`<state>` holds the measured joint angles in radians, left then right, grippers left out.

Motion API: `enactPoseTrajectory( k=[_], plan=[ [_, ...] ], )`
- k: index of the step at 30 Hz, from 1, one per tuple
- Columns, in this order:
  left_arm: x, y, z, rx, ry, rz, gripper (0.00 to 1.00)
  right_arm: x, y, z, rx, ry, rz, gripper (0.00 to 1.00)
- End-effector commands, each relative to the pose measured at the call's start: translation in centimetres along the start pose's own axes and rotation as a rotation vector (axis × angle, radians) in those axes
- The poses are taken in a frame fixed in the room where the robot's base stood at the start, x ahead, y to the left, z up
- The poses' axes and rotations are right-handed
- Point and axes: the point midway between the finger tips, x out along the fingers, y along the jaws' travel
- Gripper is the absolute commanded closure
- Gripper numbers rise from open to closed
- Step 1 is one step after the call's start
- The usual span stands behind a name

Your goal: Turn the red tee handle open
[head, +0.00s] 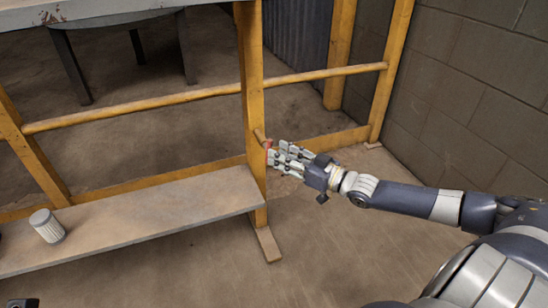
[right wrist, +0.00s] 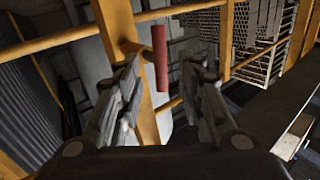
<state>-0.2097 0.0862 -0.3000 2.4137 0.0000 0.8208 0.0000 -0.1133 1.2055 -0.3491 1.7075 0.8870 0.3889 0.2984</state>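The red tee handle (right wrist: 160,58) stands out from a yellow upright post, on a short yellow-brown stem. In the right wrist view it is a red bar, close to upright, between the tips of my right gripper (right wrist: 161,76). The fingers are apart on either side of it, with a visible gap, and nothing is gripped. In the head view only a small red part of the handle (head: 268,144) shows at the post, just left of the fingertips of my right gripper (head: 276,157). My left gripper is not clearly in view.
The yellow frame (head: 253,80) has posts and horizontal rails. A low wooden shelf (head: 150,215) runs left of the post, with a ribbed light cylinder (head: 47,226) on it. A block wall (head: 470,90) stands on the right. The floor (head: 330,250) below my right arm is clear.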

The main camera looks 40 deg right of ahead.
Motion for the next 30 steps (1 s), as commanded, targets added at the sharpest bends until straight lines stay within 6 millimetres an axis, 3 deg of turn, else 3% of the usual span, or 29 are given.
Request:
enactPoseTrajectory(
  k=[9, 21, 22, 26, 30],
  plan=[
    [0.6, 0.1, 0.1, 0.006, 0.046, 0.019, 0.60, 2.6, 0.0, 0.1, 0.000, 0.002, 0.000, 0.65],
    [0.8, 0.1, 0.1, 0.007, 0.050, 0.022, 0.60, 3.1, 0.0, 0.0, 0.000, 0.000, 0.000, 0.65],
    [0.8, 0.1, 0.1, 0.007, 0.050, 0.022, 0.60, 3.1, 0.0, 0.0, 0.000, 0.000, 0.000, 0.67],
    [0.8, 0.1, 0.1, 0.007, 0.050, 0.022, 0.60, 3.0, 0.0, 0.0, -0.001, 0.000, 0.000, 0.97],
    [0.8, 0.2, 0.1, 0.006, 0.050, 0.022, 0.60, 3.1, -0.1, 0.0, 0.000, 0.001, -0.002, 1.00]
  ],
)
